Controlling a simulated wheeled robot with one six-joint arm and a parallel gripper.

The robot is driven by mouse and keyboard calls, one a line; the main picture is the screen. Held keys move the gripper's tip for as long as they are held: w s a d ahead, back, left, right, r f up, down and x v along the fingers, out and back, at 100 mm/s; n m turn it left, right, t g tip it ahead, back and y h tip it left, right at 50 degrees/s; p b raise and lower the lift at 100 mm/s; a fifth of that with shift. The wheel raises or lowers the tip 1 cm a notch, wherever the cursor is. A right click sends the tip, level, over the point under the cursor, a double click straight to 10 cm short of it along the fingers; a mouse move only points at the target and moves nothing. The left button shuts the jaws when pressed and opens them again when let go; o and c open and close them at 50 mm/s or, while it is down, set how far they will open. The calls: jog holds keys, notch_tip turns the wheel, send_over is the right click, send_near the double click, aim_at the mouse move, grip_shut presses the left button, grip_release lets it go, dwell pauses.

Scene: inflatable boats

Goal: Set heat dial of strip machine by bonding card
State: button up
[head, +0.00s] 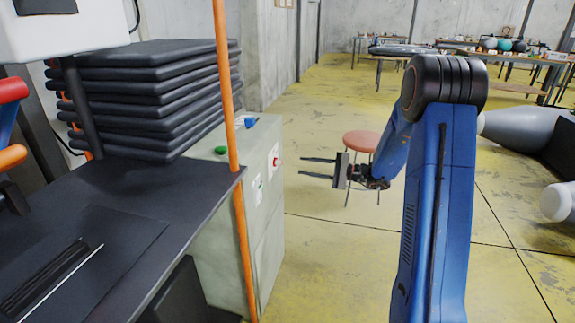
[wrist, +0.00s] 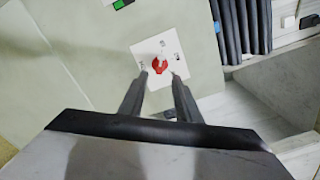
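A red dial (wrist: 160,66) with a pale pointer sits on a white plate (wrist: 147,50) with small dark marks, on a pale green cabinet face. In the head view the red dial (head: 276,161) is on the right side of the pale cabinet (head: 235,240). My gripper (head: 300,166) is open and empty, its two fingers pointing left toward that face, with a gap between. In the wrist view my gripper's fingertips (wrist: 160,78) lie just below the dial, one to each side; contact cannot be told. The marks are too small to read, and no bonding card is clearly identifiable.
A white plate with green (head: 257,190) is lower on the cabinet face. An orange post (head: 228,90) stands before the cabinet, beside a dark table (head: 120,200) and stacked black pads (head: 150,100). A red stool (head: 361,141) stands behind my gripper.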

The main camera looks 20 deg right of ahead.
aim_at(282, 163)
jog(key=x, duration=0.7)
jog(key=shift+w+a, duration=0.2)
jog(key=shift+a, duration=0.1)
jog(key=shift+c, duration=0.5)
grip_shut()
